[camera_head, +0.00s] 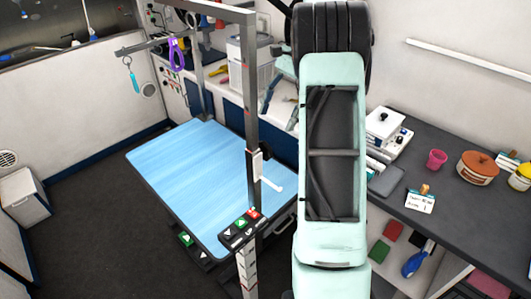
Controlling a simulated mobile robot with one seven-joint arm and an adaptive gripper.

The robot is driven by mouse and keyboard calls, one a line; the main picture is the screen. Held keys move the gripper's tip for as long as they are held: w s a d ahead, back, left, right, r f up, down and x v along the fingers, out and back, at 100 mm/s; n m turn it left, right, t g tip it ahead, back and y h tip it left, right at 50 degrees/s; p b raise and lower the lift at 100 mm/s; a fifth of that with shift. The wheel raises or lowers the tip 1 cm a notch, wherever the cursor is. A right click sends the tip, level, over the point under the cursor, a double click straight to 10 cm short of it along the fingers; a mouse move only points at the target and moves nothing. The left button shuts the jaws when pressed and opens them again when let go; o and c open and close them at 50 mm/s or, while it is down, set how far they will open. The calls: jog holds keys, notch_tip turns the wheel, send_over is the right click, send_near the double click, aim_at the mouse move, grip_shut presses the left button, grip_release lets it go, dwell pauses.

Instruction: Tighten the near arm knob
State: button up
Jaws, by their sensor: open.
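A grey metal grooming arm post (251,95) rises at the near edge of the blue grooming table (185,165). A pale clamp block (257,165) sits low on this post. A white lever-like handle (273,186) sticks out to the right of the block and looks like the near arm knob. I cannot tell how tight it is. My pale green arm stands just right of the post and hides part of the table's right side. My gripper is not visible in this view.
A control box (240,229) with green and red buttons sits near the post's foot. A purple loop (177,54) hangs beyond the table.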

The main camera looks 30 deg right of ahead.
aim_at(264, 149)
jog(key=a+f+t+b, duration=0.1)
jog(key=f+b, duration=0.1)
jog(key=f, duration=0.1)
jog(key=s+a+f+t+b, duration=0.1)
jog(key=a+f+b, duration=0.1)
jog(key=f, duration=0.1)
jog(key=a+f+t+b, duration=0.1)
jog(key=a+f+b, duration=0.1)
jog(key=f, duration=0.2)
jog(key=shift+s+f+n+y, duration=0.1)
jog(key=shift+s+n+y, duration=0.1)
jog(key=shift+n+y, duration=0.15)
jog(key=shift+c, duration=0.5)
jog(key=c, duration=1.1)
